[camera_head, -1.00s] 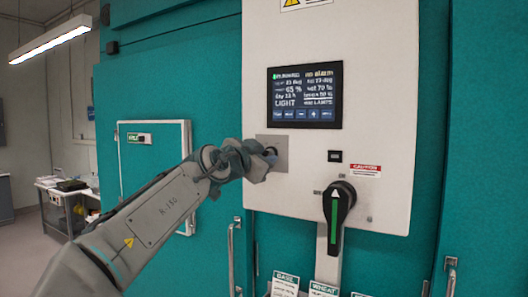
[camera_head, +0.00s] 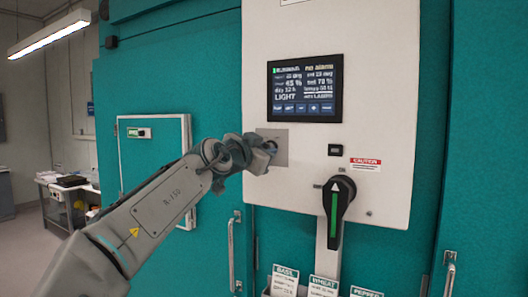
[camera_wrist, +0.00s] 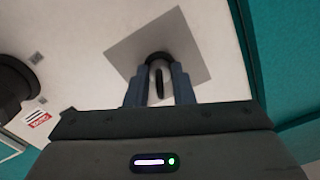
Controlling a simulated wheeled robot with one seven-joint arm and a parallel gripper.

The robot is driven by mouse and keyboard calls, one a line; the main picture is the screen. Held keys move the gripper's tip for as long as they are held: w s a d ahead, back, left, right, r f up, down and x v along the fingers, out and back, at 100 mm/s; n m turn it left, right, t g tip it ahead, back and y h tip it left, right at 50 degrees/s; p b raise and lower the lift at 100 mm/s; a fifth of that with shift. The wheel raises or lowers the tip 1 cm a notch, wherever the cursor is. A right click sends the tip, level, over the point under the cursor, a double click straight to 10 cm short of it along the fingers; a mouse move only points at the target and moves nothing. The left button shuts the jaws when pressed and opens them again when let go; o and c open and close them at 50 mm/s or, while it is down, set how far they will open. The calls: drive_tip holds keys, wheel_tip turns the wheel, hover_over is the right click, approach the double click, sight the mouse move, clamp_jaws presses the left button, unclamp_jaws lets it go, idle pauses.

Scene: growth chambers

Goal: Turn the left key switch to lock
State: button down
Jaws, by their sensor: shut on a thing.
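The key switch (camera_wrist: 157,60) sits on a square grey plate (camera_wrist: 125,50) on the white control panel. Its dark round collar shows in the wrist view, with a dark narrow key-like piece in its middle. My gripper (camera_wrist: 160,82) has one finger on each side of the switch and is shut on it. In the head view my gripper (camera_head: 268,150) reaches the grey plate (camera_head: 281,157) from the left and hides most of the switch. I cannot read which position the key is turned to.
A display (camera_head: 305,88) is above the switch on the panel. Teal doors with a metal door handle (camera_head: 233,250) are below and left.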

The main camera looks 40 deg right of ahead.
drive_tip(key=n+b, duration=0.1)
drive_tip(key=n, duration=0.9)
drive_tip(key=shift+n, duration=0.7)
drive_tip(key=c, duration=1.6)
unclamp_jaws()
drive_tip(key=shift+s+a, duration=0.1)
drive_tip(key=b+v, duration=0.4)
drive_tip(key=v, duration=0.9)
drive_tip(key=shift+s+a, duration=0.1)
drive_tip(key=shift+a, duration=0.15)
